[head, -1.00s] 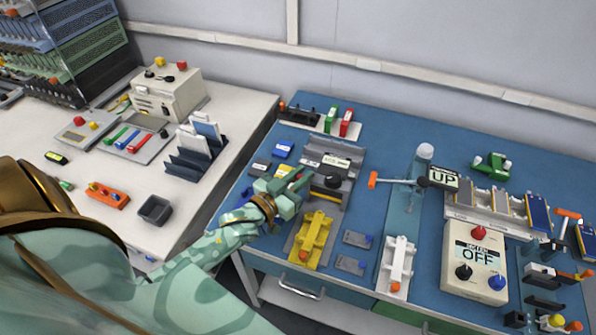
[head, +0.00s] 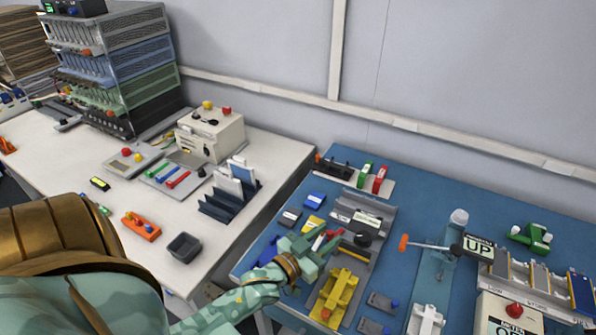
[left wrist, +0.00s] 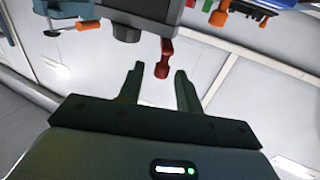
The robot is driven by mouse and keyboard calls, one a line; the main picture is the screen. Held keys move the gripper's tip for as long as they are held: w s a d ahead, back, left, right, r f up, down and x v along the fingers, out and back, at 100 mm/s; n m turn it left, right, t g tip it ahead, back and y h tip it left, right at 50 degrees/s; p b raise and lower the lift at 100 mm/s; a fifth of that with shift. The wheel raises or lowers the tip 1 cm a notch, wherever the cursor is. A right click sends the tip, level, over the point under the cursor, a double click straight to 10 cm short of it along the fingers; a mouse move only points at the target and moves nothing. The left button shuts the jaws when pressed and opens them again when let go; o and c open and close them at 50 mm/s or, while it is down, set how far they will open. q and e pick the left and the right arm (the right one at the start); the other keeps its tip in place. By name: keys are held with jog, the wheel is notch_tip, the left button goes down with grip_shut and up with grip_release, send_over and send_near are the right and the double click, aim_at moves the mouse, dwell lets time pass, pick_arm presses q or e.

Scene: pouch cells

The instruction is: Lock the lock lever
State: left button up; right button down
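A grey fixture (head: 378,222) with a dark round knob (head: 363,239) stands on the blue bench. A small red lever (head: 318,243) shows beside it at my left gripper (head: 322,241). In the left wrist view the red lever (left wrist: 164,60) hangs from a dark block and its end lies between the two spread fingertips of my left gripper (left wrist: 159,72). The fingers are open, with a gap on both sides of the lever. Whether this is the lock lever I cannot tell for sure. My right gripper is not in view.
A yellow cradle (head: 339,296) stands just in front of the gripper. Red and green pieces (head: 379,179) stand behind. A white bench (head: 85,160) is at the left.

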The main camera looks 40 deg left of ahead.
pick_arm(q)
jog(key=s+a, duration=0.1)
jog(key=s, duration=1.3)
jog(key=shift+a+p, duration=0.2)
jog(key=shift+p, duration=0.2)
jog(key=shift+s, duration=0.1)
